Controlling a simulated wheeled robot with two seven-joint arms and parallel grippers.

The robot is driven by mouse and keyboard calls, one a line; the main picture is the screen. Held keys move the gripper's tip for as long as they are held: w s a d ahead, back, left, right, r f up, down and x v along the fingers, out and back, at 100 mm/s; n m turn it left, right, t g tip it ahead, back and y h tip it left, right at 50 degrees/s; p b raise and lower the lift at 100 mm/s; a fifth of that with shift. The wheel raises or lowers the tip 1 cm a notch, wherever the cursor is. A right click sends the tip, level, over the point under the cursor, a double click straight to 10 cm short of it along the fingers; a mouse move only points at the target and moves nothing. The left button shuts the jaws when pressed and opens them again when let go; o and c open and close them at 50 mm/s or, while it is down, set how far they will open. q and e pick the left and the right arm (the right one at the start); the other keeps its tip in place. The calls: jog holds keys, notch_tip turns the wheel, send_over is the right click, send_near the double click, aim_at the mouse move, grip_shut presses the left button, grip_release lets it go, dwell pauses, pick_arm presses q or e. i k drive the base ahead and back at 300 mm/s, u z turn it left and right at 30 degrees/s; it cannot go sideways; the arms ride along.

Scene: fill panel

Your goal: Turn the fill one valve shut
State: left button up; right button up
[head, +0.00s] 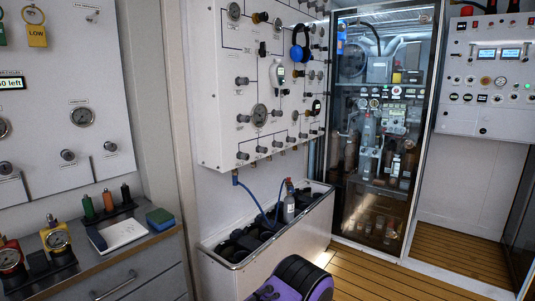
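A white panel (213,100) with several dark knobs, round gauges and printed lines is on the wall in the middle of the head view. A second white panel (60,100) at the left has a gauge (81,117) and several knobs, including one dark knob (67,155) and another (110,146). The labels are too small to read, so I cannot tell which knob is the fill one valve or how far it is turned. Neither of my grippers is in view.
A grey counter (150,243) at the left holds regulators, small bottles and a blue-green block (160,219). A long open bin (277,262) stands below the middle panel. A glass-door cabinet (380,130) is behind. Wooden floor (370,277) is clear at the right.

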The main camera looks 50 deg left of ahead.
aim_at(245, 156)
jog(key=u, duration=0.35)
jog(key=i, duration=1)
jog(key=u, duration=1.55)
jog(key=i, duration=0.75)
jog(key=u, duration=0.75)
